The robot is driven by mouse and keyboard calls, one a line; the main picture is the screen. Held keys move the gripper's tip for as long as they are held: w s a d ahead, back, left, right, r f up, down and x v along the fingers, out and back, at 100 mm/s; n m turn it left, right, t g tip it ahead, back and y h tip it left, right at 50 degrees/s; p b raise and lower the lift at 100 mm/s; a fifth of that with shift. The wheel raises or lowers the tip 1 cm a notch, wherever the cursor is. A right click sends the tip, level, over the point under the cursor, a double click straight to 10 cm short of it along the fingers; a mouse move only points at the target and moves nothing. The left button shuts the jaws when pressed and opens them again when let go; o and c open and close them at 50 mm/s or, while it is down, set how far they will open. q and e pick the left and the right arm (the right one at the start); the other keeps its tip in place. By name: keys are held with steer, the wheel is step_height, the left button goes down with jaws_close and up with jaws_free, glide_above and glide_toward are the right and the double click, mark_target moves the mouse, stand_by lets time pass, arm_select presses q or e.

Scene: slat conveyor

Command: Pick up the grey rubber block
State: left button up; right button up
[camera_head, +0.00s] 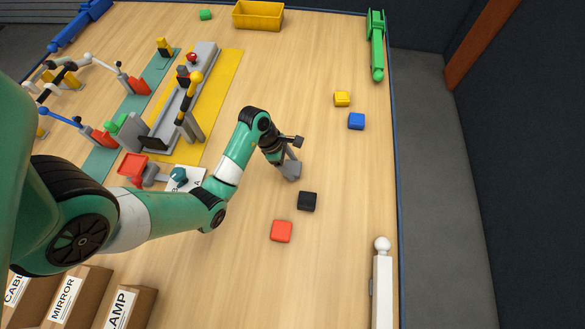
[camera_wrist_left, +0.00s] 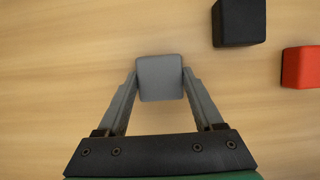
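The grey rubber block (camera_head: 290,170) is at my left gripper's tips, on or just above the wooden table. I cannot tell if it touches the wood. My left gripper (camera_head: 290,160) points down at it. In the left wrist view the grey block (camera_wrist_left: 160,78) sits between the two fingertips of the left gripper (camera_wrist_left: 160,72), with no clear gap on either side, so it looks shut on the block. My right gripper is not in view.
A black block (camera_head: 307,201) and a red block (camera_head: 281,231) lie close by. Yellow (camera_head: 342,99) and blue (camera_head: 356,121) blocks lie farther right. A yellow bin (camera_head: 258,15) stands at the back, and labelled boxes (camera_head: 130,307) stand at front left. The table's right-centre is mostly clear.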

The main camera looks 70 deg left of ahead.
arm_select(q)
steer(key=c, duration=0.7)
steer(key=shift+r, duration=0.1)
